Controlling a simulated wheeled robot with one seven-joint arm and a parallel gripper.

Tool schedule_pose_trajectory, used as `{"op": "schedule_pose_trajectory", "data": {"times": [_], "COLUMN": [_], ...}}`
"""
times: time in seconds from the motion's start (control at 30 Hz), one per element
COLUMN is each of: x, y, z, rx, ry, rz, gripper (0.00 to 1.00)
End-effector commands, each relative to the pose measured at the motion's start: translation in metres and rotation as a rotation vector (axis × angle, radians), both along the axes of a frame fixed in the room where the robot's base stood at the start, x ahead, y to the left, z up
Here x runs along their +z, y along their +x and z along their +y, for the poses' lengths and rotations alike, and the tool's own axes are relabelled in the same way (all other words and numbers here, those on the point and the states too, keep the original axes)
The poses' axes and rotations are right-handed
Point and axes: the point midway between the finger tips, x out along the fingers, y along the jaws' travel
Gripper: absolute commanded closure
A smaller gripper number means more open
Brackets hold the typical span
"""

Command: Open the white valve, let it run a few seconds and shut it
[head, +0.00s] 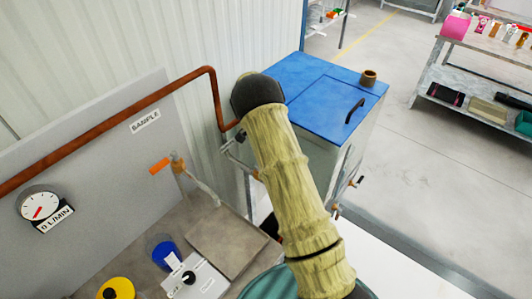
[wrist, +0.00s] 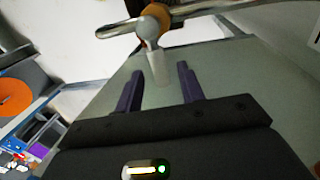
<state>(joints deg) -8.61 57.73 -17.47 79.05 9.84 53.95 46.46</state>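In the wrist view a white, stubby valve handle (wrist: 158,68) hangs from a grey rounded joint on a metal pipe, beside an orange-brown fitting. My gripper (wrist: 161,72) is open, with two dark purple fingers apart. The handle's near end shows between the fingertips, with a gap visible on each side; I cannot tell how deep it sits. In the head view my sleeved arm hides the gripper, and I cannot make out the white valve. The flow dial (head: 38,204) is labelled L/MIN and reads about 0.
A copper pipe (head: 110,117) runs along the wall above the SAMPLE label. An orange-handled tap (head: 160,166) stands over the bench, with a blue cup (head: 165,252) nearby. A blue-lidded tank (head: 325,100) stands behind my arm. Open floor (head: 440,190) lies at the right.

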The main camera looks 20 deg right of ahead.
Motion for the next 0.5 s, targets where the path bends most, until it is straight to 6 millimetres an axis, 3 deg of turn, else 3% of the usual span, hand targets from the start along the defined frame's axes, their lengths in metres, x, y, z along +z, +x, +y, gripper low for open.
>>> {"op": "schedule_pose_trajectory", "data": {"times": [0.33, 0.5], "x": [0.002, 0.018], "y": [0.0, 0.004], "z": [0.001, 0.003], "rx": [0.003, 0.003], "ry": [0.0, 0.0], "rz": [0.0, -0.002], "gripper": [0.61, 0.61]}}
